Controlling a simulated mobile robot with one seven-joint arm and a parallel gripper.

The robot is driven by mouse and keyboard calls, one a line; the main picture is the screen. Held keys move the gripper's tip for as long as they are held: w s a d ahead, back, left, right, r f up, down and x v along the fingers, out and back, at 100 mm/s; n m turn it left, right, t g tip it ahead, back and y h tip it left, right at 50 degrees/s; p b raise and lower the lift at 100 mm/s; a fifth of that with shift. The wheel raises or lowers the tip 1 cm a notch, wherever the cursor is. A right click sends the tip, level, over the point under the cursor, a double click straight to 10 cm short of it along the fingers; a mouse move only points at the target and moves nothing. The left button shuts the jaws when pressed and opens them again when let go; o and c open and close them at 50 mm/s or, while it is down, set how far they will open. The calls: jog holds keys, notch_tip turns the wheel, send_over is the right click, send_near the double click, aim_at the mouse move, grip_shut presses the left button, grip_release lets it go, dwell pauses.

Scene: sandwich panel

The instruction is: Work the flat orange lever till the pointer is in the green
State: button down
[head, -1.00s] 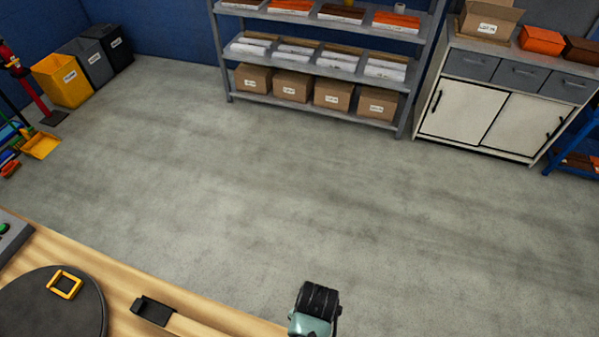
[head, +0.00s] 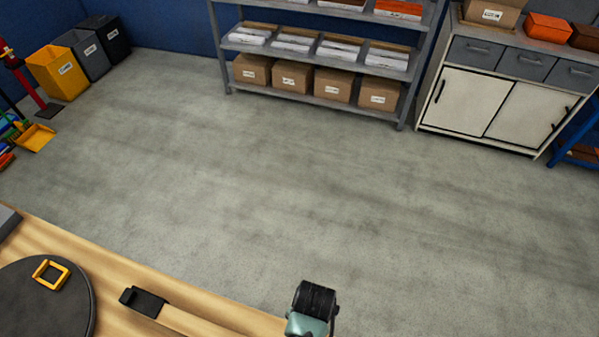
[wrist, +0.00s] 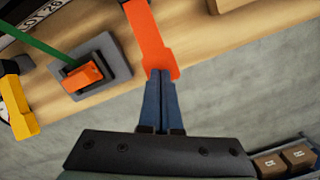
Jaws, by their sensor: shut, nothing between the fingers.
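The flat orange lever (wrist: 150,38) runs down from the top edge of the wrist view, over the wooden panel, to a wider end. My gripper (wrist: 161,74) is shut, with its two blue-grey fingers together and nothing between them. The fingertips are at the lever's wide end and overlap it in the picture; I cannot tell whether they touch. A sliver of a white dial (wrist: 4,106) shows at the left edge, partly behind a yellow part (wrist: 18,106). The pointer and the green zone cannot be made out. My fingers do not show in the head view.
Left of the lever, a grey square base (wrist: 107,61) carries a small orange piece (wrist: 84,76) and a green rod (wrist: 38,46). In the head view, a dark disc (head: 40,310) with a yellow-orange frame (head: 50,275) lies on the wooden top (head: 120,270). The floor beyond is clear.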

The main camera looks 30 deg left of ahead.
notch_tip(320, 180, down, 4)
jog(key=b, duration=0.3)
jog(key=shift+s+f, duration=0.1)
jog(key=shift+f, duration=0.1)
jog(key=shift+w+d+r, duration=0.1)
jog(key=shift+w+r, duration=0.1)
jog(key=shift+w, duration=0.15)
jog(key=shift+w+d+r+p, duration=0.15)
jog(key=shift+w+r+p, duration=0.05)
jog(key=shift+w, duration=0.45)
jog(key=shift+w+d+r+p, duration=0.1)
jog(key=shift+w+r+p, duration=0.1)
jog(key=shift+w, duration=0.4)
notch_tip(320, 180, up, 13)
jog(key=w, duration=0.1)
jog(key=shift+d+b, duration=0.15)
jog(key=shift+b, duration=0.25)
jog(key=shift+w, duration=0.15)
dwell(0.6)
